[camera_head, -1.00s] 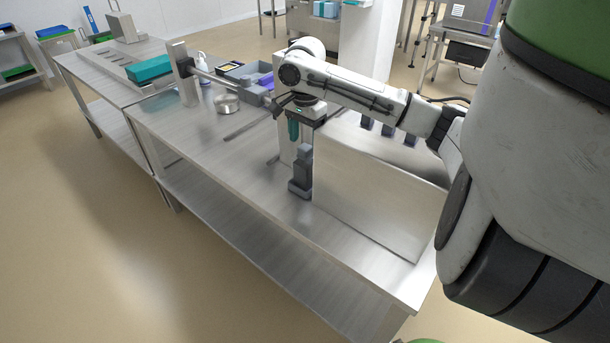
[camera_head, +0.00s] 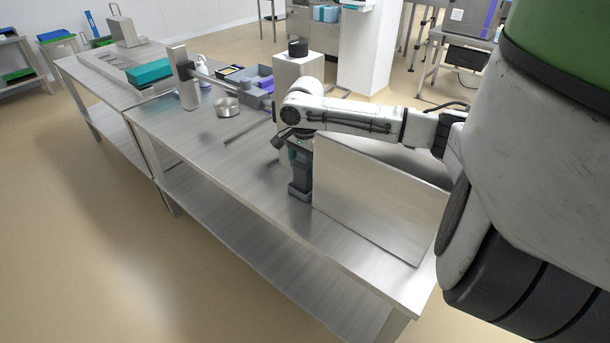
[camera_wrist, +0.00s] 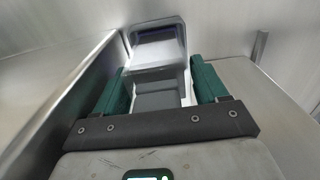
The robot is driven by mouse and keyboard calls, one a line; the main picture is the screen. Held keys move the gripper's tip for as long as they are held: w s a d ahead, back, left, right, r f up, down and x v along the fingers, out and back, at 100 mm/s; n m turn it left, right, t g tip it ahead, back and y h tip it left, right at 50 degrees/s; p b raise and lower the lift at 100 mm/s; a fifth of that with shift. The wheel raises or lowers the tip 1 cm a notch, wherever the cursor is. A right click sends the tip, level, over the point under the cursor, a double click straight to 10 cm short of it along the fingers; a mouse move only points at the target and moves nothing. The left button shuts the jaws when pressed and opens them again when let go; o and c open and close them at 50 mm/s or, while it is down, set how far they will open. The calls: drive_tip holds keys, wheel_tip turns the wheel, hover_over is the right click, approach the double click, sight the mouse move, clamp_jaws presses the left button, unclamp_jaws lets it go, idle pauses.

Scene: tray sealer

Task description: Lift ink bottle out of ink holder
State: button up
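The grey ink bottle (camera_head: 301,172) stands upright in the dark grey ink holder (camera_head: 299,192) on the steel table. My gripper (camera_head: 297,152) points down over the bottle's top, and my wrist partly hides it. In the wrist view, my gripper (camera_wrist: 160,85) has its two green fingers apart, one on each side of the grey bottle (camera_wrist: 157,95). A pale gap shows beside the right finger, so it does not look clamped. The boundary between bottle and holder is hard to make out there.
A round metal tin (camera_head: 227,107) and a grey bin (camera_head: 250,75) lie farther back. A post with a bar (camera_head: 183,75) stands at the back left. The table's front left is clear.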

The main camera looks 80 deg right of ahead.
drive_tip(key=c, duration=1)
drive_tip(key=shift+r, duration=0.1)
